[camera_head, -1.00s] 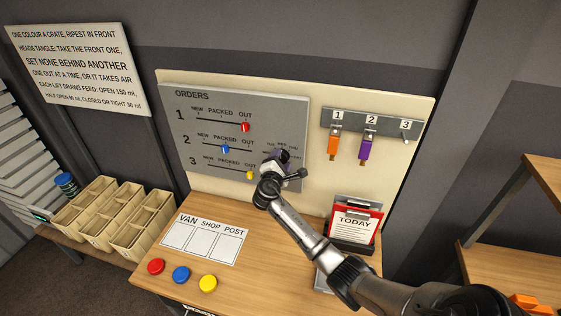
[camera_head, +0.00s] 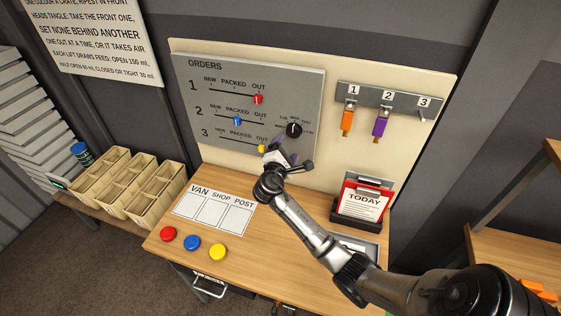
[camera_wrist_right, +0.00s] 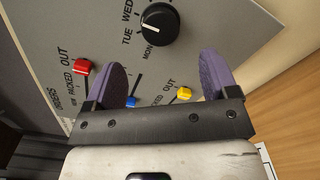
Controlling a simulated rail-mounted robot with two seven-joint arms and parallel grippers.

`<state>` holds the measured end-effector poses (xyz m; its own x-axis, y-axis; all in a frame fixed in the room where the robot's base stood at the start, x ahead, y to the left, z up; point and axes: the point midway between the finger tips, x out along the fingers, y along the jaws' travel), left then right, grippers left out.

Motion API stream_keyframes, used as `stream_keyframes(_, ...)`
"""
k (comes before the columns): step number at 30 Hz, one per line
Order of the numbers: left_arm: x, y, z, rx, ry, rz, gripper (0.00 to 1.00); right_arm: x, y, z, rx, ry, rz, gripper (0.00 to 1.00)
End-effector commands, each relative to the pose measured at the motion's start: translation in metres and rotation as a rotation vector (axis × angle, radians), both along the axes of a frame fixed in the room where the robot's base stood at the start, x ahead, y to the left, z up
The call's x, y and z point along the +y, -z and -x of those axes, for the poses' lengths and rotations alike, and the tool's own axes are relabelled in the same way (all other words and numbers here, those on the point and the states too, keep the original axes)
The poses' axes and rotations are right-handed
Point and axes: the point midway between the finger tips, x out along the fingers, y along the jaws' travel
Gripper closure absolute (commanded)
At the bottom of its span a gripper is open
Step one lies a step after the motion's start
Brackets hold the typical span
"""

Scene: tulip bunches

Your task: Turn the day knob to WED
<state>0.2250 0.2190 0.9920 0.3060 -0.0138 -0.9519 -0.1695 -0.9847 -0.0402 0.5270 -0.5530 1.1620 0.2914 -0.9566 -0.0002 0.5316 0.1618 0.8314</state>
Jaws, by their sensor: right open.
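The black day knob (camera_head: 294,130) sits at the right of the grey ORDERS panel (camera_head: 218,74), ringed by day labels. In the right wrist view the knob (camera_wrist_right: 160,24) shows a white pointer mark on its left side, roughly between TUE and WED; I cannot tell exactly which it marks. My right gripper (camera_head: 286,154) is just below the knob in the head view, apart from it. In the wrist view its two purple fingers (camera_wrist_right: 163,62) are spread and empty, with the knob beyond the gap between them. My left gripper is in neither view.
Red (camera_head: 258,98), blue (camera_head: 237,121) and yellow (camera_head: 262,148) sliders stand on the panel left of the knob. An orange tag (camera_head: 347,122) and a purple tag (camera_head: 380,123) hang to the right. A TODAY clipboard (camera_head: 364,203) stands below them.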

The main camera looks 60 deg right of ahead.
Motion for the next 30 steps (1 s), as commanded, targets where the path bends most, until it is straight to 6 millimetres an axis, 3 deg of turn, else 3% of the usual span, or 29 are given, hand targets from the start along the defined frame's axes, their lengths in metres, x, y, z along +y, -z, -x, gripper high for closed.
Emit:
stream_keyframes(6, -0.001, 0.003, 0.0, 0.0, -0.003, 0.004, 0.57, 0.035, 0.001, 0.011, -0.001, -0.001, -0.002, 0.2)
stream_keyframes(12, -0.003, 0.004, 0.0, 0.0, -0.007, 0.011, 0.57, 0.052, 0.0, 0.016, 0.0, -0.001, -0.001, 0.2)
stream_keyframes(30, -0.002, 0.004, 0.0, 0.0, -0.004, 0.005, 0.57, 0.057, 0.0, 0.017, 0.0, 0.0, 0.0, 0.2)
